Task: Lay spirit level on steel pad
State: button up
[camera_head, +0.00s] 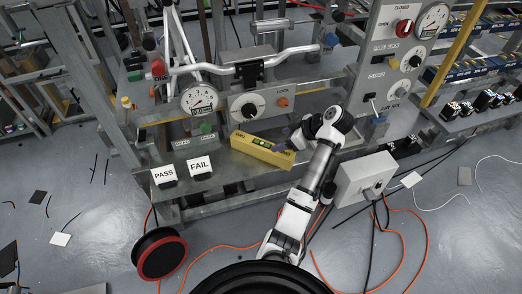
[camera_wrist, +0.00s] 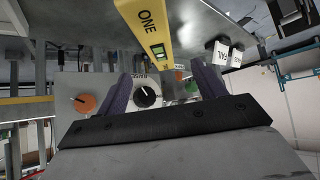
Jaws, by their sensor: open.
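My gripper (camera_head: 289,137) is just behind the level's right end in the head view. In the wrist view its two purple fingers (camera_wrist: 163,72) are apart with nothing held between them. I cannot pick out a separate steel pad from the bench surface, and the level may cover part of it.
PASS (camera_head: 164,175) and FAIL (camera_head: 200,168) signs stand left of the level. A gauge (camera_head: 199,98) and a panel with a black knob (camera_head: 249,110) stand behind it. A grey box (camera_head: 366,178) sits right of my arm. Cables and a reel (camera_head: 160,254) lie on the floor.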

aim_at(264, 144)
jog(key=p+x, duration=0.2)
jog(key=x, duration=0.9)
jog(key=shift+w+p, duration=0.2)
jog(key=shift+p, duration=0.15)
jog(key=c, duration=1.3)
jog(key=shift+r, duration=0.1)
